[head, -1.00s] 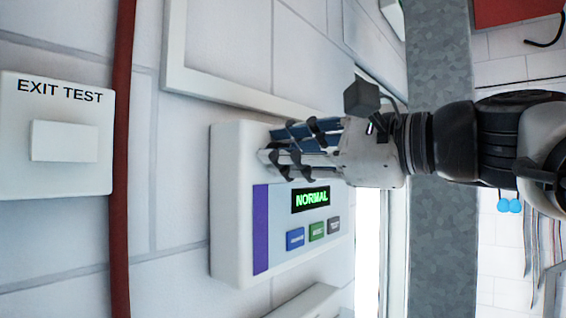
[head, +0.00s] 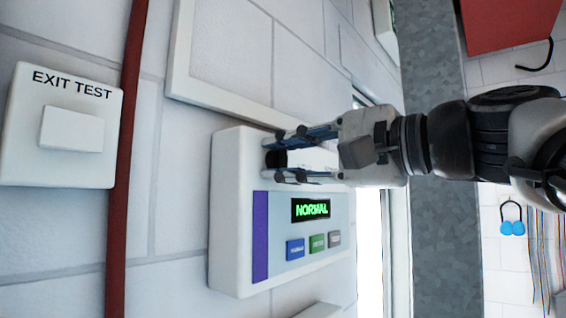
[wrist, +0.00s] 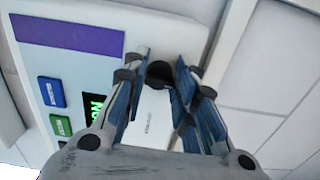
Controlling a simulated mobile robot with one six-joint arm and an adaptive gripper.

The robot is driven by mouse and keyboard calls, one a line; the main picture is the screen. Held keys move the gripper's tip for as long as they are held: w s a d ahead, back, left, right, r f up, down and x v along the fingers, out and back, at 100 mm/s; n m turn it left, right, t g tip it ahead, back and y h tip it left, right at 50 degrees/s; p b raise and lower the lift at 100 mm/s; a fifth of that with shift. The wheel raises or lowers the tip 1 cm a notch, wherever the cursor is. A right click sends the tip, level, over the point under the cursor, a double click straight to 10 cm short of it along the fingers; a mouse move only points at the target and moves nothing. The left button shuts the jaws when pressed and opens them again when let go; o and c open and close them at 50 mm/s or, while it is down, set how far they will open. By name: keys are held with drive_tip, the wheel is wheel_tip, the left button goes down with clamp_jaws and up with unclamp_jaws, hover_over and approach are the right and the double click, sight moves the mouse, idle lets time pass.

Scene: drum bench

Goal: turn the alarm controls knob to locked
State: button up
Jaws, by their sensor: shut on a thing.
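The alarm panel (head: 232,225) is a white box on the wall with a purple stripe, a green NORMAL display (head: 311,209) and blue, green and grey buttons. Its black round knob (head: 276,159) sits on the upper part of the panel, partly covered by my fingers. My gripper (head: 287,157) is at the panel face, shut on the knob, with one finger on each side of it. In the wrist view the knob (wrist: 158,74) shows between the fingertips. Its pointer and position marks cannot be read.
An EXIT TEST box (head: 62,168) and a red vertical pipe (head: 127,150) are on the wall at left. A pale frame (head: 225,100) runs close above the panel. A red object (head: 510,25) is at top right.

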idle(0.4)
drive_tip(key=o, duration=1)
drive_tip(key=shift+o, duration=0.2)
